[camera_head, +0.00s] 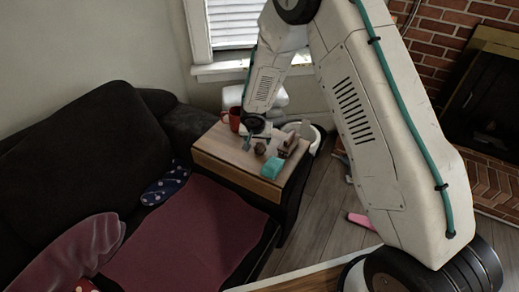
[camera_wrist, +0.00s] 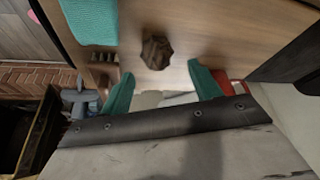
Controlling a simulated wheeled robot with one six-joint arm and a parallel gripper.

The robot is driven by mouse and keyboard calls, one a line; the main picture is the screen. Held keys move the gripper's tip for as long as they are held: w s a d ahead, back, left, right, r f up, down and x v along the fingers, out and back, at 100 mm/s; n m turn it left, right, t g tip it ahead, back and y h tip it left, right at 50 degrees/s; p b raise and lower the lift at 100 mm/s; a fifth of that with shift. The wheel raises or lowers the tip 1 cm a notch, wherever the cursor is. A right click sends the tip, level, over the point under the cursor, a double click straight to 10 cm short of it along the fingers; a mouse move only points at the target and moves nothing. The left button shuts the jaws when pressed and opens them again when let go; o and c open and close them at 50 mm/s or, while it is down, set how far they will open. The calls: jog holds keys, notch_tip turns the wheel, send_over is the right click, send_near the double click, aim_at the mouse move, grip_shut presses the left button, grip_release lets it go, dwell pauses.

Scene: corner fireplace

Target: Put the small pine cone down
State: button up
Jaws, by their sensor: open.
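The small pine cone (camera_wrist: 157,52) is brown and rests on the wooden top of the side table (camera_head: 222,154). In the head view it is a small dark lump (camera_head: 260,148) near the middle of the table. My gripper (camera_wrist: 160,72) is open, its two teal fingers apart with nothing held between them. The pine cone lies just beyond the fingertips, roughly centred between them, with a visible gap on each side. In the head view my gripper (camera_head: 255,141) is low over the table, close beside the pine cone.
A red mug (camera_head: 233,119) stands at the table's back left. A teal block (camera_head: 272,168) lies near the front edge, and a brown object (camera_head: 288,145) is at the right. A dark sofa (camera_head: 80,150) adjoins the table on the left. A pink object (camera_head: 361,221) lies on the floor.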

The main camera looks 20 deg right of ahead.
aim_at(259, 144)
jog(key=x, duration=0.7)
jog(key=shift+w+d+f, duration=0.2)
jog(key=shift+d+f, duration=0.05)
jog(key=shift+c, duration=0.3)
jog(key=c, duration=1.1)
